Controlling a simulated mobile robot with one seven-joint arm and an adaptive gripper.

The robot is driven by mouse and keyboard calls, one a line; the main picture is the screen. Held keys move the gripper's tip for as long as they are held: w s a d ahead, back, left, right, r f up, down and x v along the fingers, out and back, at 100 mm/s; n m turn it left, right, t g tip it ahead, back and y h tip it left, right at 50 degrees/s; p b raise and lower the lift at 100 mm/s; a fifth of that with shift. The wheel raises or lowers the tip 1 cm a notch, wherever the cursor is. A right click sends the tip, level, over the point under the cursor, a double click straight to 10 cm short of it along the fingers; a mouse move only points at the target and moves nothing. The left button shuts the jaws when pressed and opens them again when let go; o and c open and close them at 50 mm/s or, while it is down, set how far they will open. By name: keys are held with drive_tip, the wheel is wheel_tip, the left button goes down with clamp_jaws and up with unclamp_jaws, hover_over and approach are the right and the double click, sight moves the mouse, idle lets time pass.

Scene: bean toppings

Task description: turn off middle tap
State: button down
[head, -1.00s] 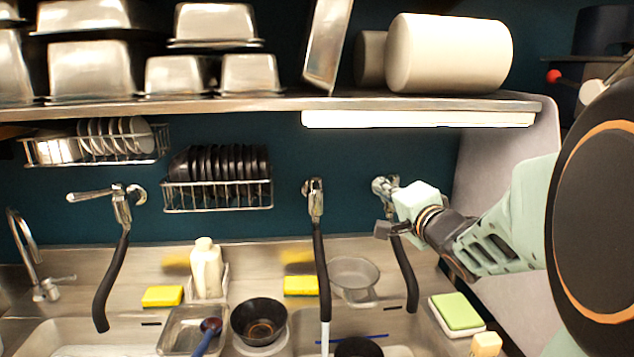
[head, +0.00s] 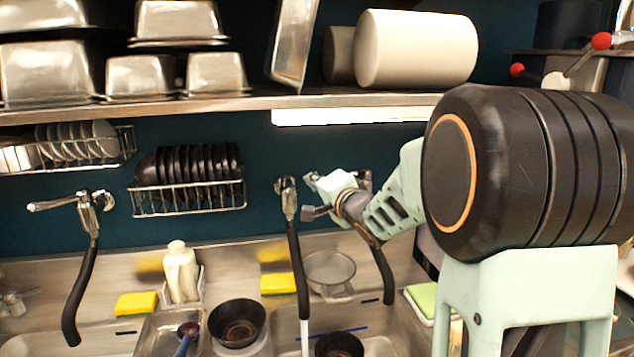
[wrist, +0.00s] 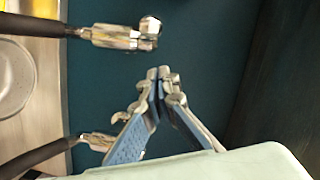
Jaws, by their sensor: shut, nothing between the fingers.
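The middle tap (head: 287,198) is a metal wall fitting with a black hose hanging down; a pale stream of water (head: 304,335) runs from the hose end. In the wrist view the middle tap (wrist: 115,37) lies at upper left, with a short metal end facing the fingers. My gripper (head: 313,181) is just right of the middle tap, apart from it. In the wrist view my gripper (wrist: 161,73) has its fingertips together with nothing between them. The right tap (wrist: 98,141) is partly hidden behind a finger there, and my arm partly hides it in the head view.
The left tap (head: 85,210) has its lever pointing left. A black-plate rack (head: 190,199) hangs between the left and middle taps. A metal shelf (head: 200,107) with pans runs above. Bowls, sponges and a strainer (head: 330,270) sit below around the sinks.

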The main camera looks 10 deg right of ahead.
sight(291, 189)
drive_tip(key=a, duration=0.1)
drive_tip(key=a+f, duration=0.1)
drive_tip(key=shift+s+a, duration=0.1)
drive_tip(key=shift+a, duration=0.25)
drive_tip(key=shift+a, duration=0.15)
drive_tip(key=shift+s+a+b, duration=0.1)
drive_tip(key=shift+a+b, duration=0.7)
drive_tip(key=shift+a, duration=0.6)
drive_tip(key=a, duration=0.1)
drive_tip(key=a+b, duration=0.1)
drive_tip(key=a, duration=0.1)
drive_tip(key=shift+w+r+b, duration=0.2)
drive_tip(key=shift+w+b, duration=0.05)
drive_tip(key=shift+b, duration=0.1)
